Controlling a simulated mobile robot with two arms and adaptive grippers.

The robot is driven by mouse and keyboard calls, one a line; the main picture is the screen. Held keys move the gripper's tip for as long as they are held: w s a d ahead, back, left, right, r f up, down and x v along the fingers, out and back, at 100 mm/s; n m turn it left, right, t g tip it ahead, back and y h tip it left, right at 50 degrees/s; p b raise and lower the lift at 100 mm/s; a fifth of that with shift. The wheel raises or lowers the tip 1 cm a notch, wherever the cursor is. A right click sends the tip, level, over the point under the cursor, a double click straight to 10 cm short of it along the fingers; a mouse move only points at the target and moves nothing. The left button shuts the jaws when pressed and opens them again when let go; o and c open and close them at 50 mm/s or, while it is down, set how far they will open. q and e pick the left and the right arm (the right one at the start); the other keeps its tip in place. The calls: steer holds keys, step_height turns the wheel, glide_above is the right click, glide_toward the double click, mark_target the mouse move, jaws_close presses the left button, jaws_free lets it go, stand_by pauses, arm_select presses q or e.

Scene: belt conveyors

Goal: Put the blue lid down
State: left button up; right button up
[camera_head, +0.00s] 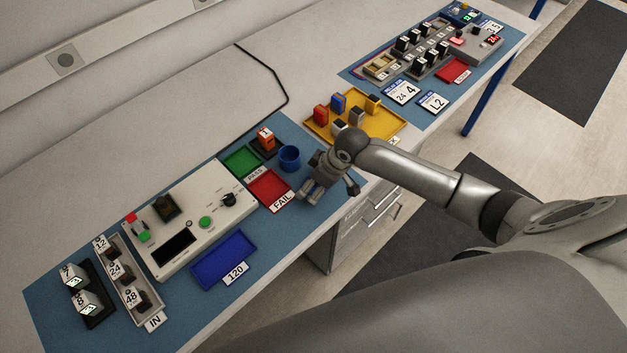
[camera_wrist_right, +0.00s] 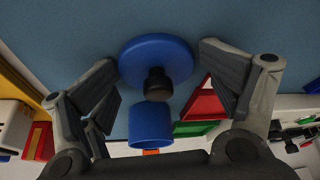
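The blue lid (camera_wrist_right: 152,52), a round disc with a black knob (camera_wrist_right: 157,84), shows in the right wrist view with its knob toward my right gripper (camera_head: 326,188). The gripper's fingers are spread wide on either side of the lid, with gaps between them and the knob. The lid appears to lie on the blue mat. In the head view the gripper mostly hides it. The open blue cup (camera_head: 289,158) stands beside the gripper; it also shows in the wrist view (camera_wrist_right: 150,126). My left gripper is not in view.
A green PASS tray (camera_head: 241,160) and red FAIL tray (camera_head: 268,188) lie left of the gripper. A yellow tray (camera_head: 385,126) with several coloured blocks is behind it. A white control box (camera_head: 190,220) and blue tray (camera_head: 222,260) stand farther left. The table's front edge is close.

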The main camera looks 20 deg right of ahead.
steer(key=shift+d+f, duration=0.1)
steer(key=shift+r, duration=0.2)
steer(key=v, duration=1.3)
steer(key=shift+w+a, duration=0.2)
steer(key=shift+a, duration=0.05)
